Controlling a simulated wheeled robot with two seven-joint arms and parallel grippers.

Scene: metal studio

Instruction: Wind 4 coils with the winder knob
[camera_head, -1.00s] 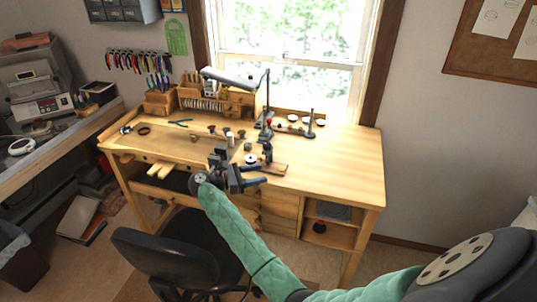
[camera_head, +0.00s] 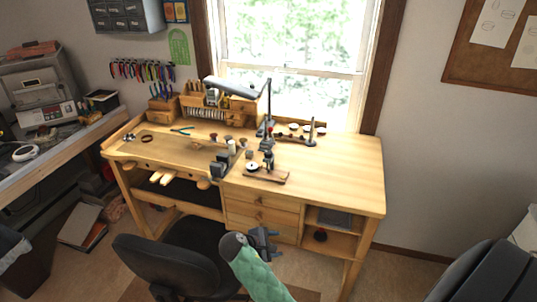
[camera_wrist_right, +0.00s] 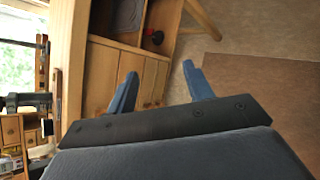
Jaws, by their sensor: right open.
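What looks like the winder is a small dark upright device (camera_head: 268,158) on a narrow wooden base (camera_head: 272,177), standing on the workbench (camera_head: 335,180) right of its middle. Its knob and any wire are too small to make out. My right gripper (camera_head: 270,243) is open and empty, low in front of the bench drawers and well apart from the winder. In the right wrist view its two blue fingers (camera_wrist_right: 162,88) are spread with nothing between them. My left gripper is not in view.
A dark vise-like block (camera_head: 218,165) sits at the bench's front edge. A lamp (camera_head: 268,110) and small tools stand behind the winder. A black chair (camera_head: 160,262) is in front at left. The bench's right side is clear.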

